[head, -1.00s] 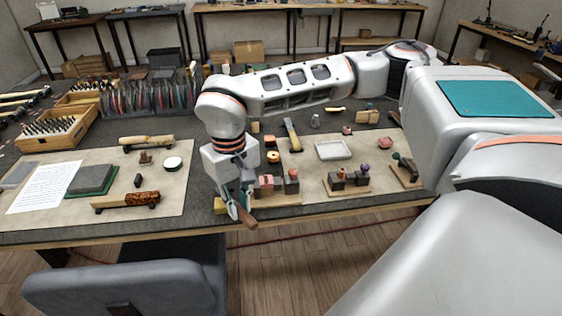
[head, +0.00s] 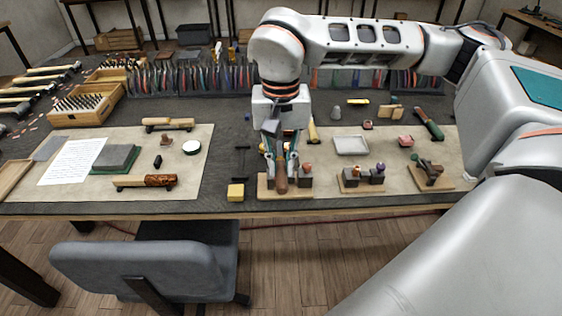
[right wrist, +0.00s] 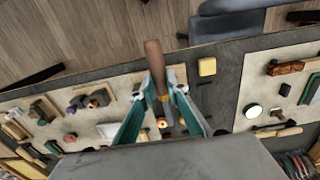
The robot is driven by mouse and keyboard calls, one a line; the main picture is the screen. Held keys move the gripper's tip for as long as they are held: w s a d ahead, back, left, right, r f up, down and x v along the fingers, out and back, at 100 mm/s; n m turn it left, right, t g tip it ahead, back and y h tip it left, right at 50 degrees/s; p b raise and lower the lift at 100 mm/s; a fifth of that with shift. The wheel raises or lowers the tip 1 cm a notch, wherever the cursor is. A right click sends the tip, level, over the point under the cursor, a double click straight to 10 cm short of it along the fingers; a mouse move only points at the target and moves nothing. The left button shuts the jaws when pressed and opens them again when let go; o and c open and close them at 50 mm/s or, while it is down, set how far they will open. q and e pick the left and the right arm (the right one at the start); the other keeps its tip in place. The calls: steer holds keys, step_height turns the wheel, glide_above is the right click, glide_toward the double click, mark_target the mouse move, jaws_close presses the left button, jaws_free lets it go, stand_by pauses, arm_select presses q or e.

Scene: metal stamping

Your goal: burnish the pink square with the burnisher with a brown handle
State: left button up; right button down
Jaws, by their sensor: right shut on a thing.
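My right gripper (head: 280,158) points down over a wooden stand (head: 262,192) near the table's front edge. It is shut on a tool with a brown handle (head: 281,184), which also shows between the fingers (right wrist: 155,95) in the right wrist view (right wrist: 154,60). The tool's working end is hidden. A small dark block (head: 306,178) with a reddish top stands beside the handle on the stand; I cannot tell whether the handle touches the stand. A small pinkish-red block (head: 405,141) lies to the right; I cannot tell if it is the pink square. My left gripper is out of view.
A yellow block (head: 235,192) sits left of the stand. Right are a white tray (head: 350,145) and stands with dark blocks (head: 362,180). A green-handled tool (head: 428,123) lies farther right. The left mat (head: 120,150) holds a sheet and several tools. A chair (head: 150,262) stands in front.

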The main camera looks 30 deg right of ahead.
steer(key=shift+f+b, duration=0.35)
steer(key=shift+f, duration=0.2)
steer(key=f, duration=0.1)
steer(key=f+b, duration=0.2)
steer(key=f, duration=0.1)
steer(key=shift+s+a, duration=0.2)
steer(key=shift+s, duration=0.05)
steer(key=shift+s+a, duration=0.2)
steer(key=shift+s, duration=0.25)
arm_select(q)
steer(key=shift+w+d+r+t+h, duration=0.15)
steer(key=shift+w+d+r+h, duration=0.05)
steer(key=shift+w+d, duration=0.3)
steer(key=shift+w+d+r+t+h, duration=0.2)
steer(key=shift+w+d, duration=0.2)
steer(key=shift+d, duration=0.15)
arm_select(e)
steer(key=shift+r, duration=0.1)
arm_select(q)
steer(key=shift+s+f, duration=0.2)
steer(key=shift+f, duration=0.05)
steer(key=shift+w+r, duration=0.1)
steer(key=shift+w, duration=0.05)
arm_select(e)
steer(key=shift+f, duration=0.2)
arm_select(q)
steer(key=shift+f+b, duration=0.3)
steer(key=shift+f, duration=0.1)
arm_select(e)
steer(key=shift+f, duration=0.45)
